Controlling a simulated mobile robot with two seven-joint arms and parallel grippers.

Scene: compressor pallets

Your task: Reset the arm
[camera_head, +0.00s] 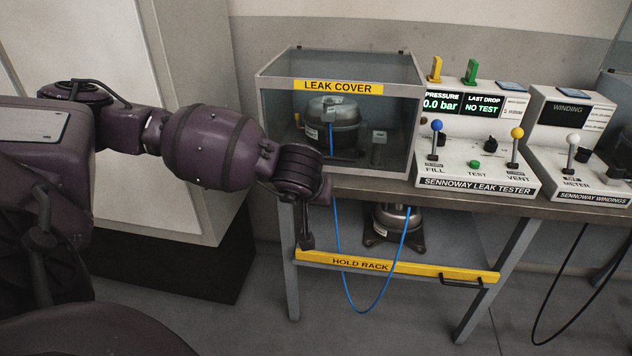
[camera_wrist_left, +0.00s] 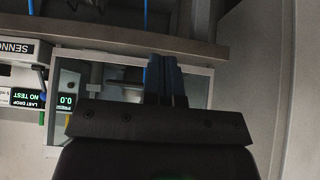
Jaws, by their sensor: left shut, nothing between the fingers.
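My left arm reaches in from the left in the head view. My left gripper (camera_head: 307,242) points down in front of the bench's left end, below the leak cover and by the left end of the hold rack's yellow bar. In the left wrist view its fingers (camera_wrist_left: 166,82) are together with nothing between them. Whether it touches the bar or the bench edge I cannot tell. My right gripper is not in view.
The glass leak cover (camera_head: 290,84) encloses a dark compressor (camera_head: 333,120). Another compressor (camera_head: 395,222) sits behind the yellow hold rack bar (camera_head: 400,267), with a blue hose (camera_head: 350,290) looping below. The leak tester (camera_head: 475,178) and winding tester (camera_head: 580,185) stand right.

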